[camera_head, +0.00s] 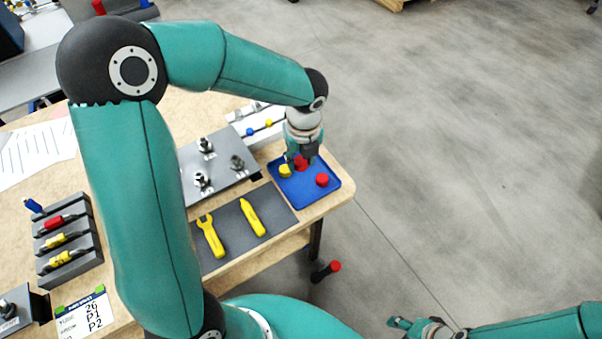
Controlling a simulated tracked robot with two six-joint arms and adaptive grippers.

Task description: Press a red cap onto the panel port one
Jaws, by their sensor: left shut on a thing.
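My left gripper (301,158) points down over the blue tray (331,193) and is shut on a red cap (302,164). Only part of that cap shows below the fingers; I cannot tell whether it still touches the tray. A second red cap (322,180) stands in the tray to the right, and a yellow cap (285,171) is just left of the gripper. A grey panel (222,177) with metal ports lies left of the tray; its small labels are too small to read. My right gripper (402,323) is low at the bottom right, away from the table, its jaws unclear.
A dark mat (237,243) with a yellow wrench (211,236) and a yellow tool (252,217) lies in front of the panel. A grey rack (69,243) of coloured tools stands at left. A light rack (262,130) is behind the tray. Open floor lies right.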

